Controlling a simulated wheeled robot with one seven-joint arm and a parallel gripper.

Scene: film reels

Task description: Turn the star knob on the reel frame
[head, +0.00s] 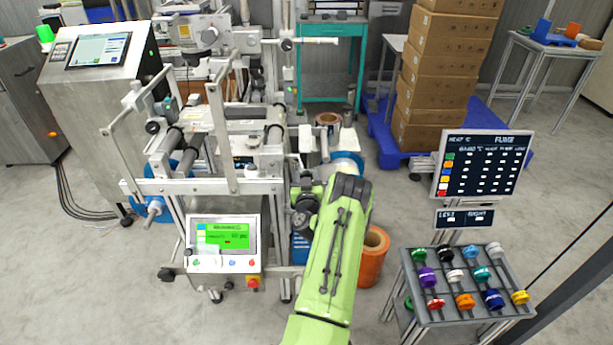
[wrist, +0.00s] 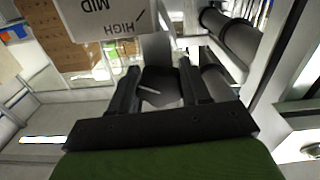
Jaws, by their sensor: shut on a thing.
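The reel frame (head: 225,186) stands at centre left in the head view, with rollers and pale metal bars. My green arm reaches to its right side; my gripper is hidden behind the arm there. In the wrist view my gripper (wrist: 158,84) has its two dark fingers on either side of a dark knob (wrist: 161,78) with a short pale mark, and is shut on it. The knob's full outline is partly hidden by the fingers. A white scale plate (wrist: 105,20) beside it reads MID and HIGH, upside down, with a tick mark by HIGH.
A control panel with a green screen (head: 225,238) sits at the frame's front. An orange reel (head: 374,257) stands on the floor right of my arm. A rack of coloured knobs (head: 462,278) and a display board (head: 482,164) are at right. Dark rollers (wrist: 232,38) lie close to my gripper.

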